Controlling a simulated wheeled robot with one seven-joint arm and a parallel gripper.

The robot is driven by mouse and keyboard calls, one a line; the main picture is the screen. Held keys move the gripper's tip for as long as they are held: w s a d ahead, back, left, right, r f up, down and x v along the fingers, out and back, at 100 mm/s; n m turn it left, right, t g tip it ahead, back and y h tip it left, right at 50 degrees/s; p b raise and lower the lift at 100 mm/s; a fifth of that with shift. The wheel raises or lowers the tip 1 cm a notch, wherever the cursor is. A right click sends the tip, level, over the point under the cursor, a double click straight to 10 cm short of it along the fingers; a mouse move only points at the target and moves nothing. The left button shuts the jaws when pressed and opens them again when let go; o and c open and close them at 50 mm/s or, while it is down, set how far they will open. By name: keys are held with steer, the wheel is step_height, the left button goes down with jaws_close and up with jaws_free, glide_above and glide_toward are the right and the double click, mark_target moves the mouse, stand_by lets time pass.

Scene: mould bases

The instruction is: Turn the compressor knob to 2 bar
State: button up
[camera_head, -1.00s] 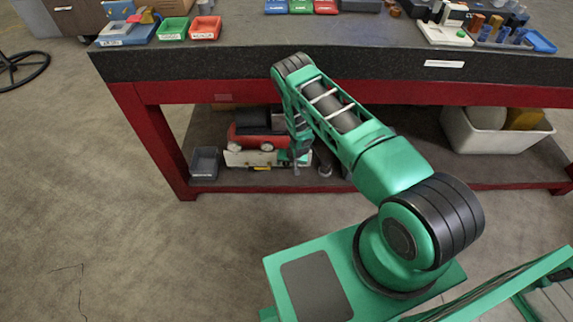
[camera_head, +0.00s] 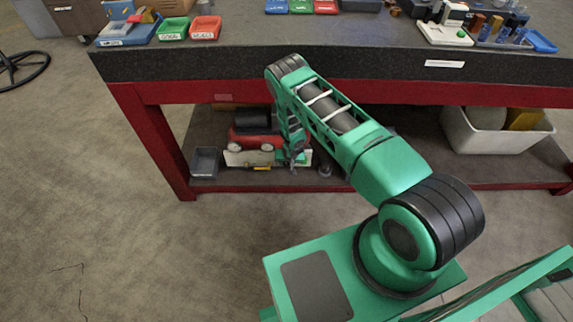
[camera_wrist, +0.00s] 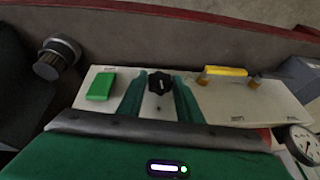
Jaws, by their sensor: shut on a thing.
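The compressor (camera_head: 262,140) is red with a white front panel (camera_head: 240,159) and sits on the lower shelf of the bench. In the wrist view, a black lobed knob (camera_wrist: 160,84) stands on the white panel (camera_wrist: 220,104). My gripper (camera_wrist: 159,80) has its two green fingers on either side of the knob, shut on it. In the head view, my gripper (camera_head: 296,160) is at the right part of the panel, and the knob cannot be made out. The knob's scale marks are too small to read.
A green block-like button (camera_wrist: 100,86) and a yellow part (camera_wrist: 226,71) flank the knob on the panel. A grey bin (camera_head: 205,162) stands left of the compressor. A white crate (camera_head: 490,135) is far right. The bench top (camera_head: 300,62) overhangs the shelf.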

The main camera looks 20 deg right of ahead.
steer(key=h, duration=0.2)
steer(key=a+n+g+h, duration=0.1)
steer(key=h, duration=0.2)
steer(key=g+h, duration=0.1)
steer(key=h, duration=0.1)
steer(key=shift+w+a+f+n+h, duration=0.2)
steer(key=shift+a+f+n+h, duration=0.1)
steer(key=shift+n, duration=0.1)
steer(key=shift+g+h, duration=0.3)
steer(key=shift+h, duration=0.2)
steer(key=shift+w+a, duration=0.1)
steer(key=shift+a, duration=0.1)
steer(key=o, duration=0.9)
steer(key=shift+f, duration=0.1)
steer(key=shift+o, duration=0.7)
steer(key=shift+d+h, duration=0.15)
steer(key=shift+h, duration=0.15)
steer(key=v, duration=1)
steer(key=shift+a+r, duration=0.2)
steer(key=shift+a, duration=0.15)
